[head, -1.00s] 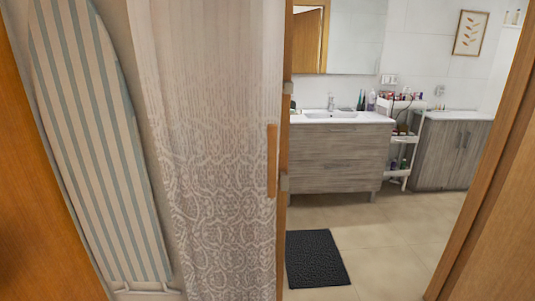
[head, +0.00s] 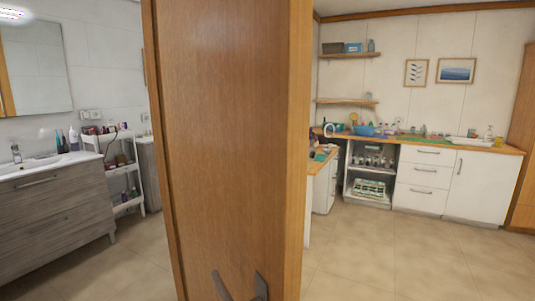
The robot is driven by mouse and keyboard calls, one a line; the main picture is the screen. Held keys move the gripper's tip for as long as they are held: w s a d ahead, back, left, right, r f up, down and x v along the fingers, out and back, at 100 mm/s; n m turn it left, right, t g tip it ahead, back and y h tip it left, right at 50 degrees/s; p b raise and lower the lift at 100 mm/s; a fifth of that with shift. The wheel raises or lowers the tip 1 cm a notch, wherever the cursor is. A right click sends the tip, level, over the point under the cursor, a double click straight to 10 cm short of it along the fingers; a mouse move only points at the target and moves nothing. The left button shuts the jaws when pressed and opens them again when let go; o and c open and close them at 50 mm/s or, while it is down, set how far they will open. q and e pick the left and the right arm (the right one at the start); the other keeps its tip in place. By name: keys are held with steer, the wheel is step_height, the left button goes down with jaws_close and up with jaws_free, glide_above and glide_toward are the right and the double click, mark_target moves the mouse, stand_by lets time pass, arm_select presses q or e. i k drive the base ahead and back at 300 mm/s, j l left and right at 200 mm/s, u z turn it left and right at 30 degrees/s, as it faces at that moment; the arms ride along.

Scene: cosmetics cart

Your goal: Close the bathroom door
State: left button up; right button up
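A tall wooden panel, which looks like the bathroom door (head: 230,140), fills the middle of the head view from top to bottom. It stands upright and close to me, with a lighter edge along its right side. A dark grey handle (head: 262,286) shows low on its face, partly cut off by the bottom of the picture. The bathroom shows to the left of the panel, and a kitchen shows to the right. The panel hides the space behind it. Neither of my grippers is in view.
In the bathroom stand a grey wood vanity (head: 50,218) and a white cart (head: 124,205) with bottles. White kitchen cabinets (head: 425,180) and a wooden counter stand at the back right. The tiled floor (head: 400,260) at the right is clear.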

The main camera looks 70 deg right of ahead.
mark_target(236, 75)
steer(key=k+l+z, duration=0.2)
steer(key=k+l, duration=0.2)
steer(key=l, duration=0.25)
steer(key=k+l+z, duration=0.1)
steer(key=l, duration=0.2)
steer(key=k+l+z, duration=0.1)
steer(key=k+l, duration=0.15)
steer(key=k+l+z, duration=0.15)
steer(key=l, duration=0.3)
steer(key=k+l+z, duration=0.1)
steer(key=l, duration=0.3)
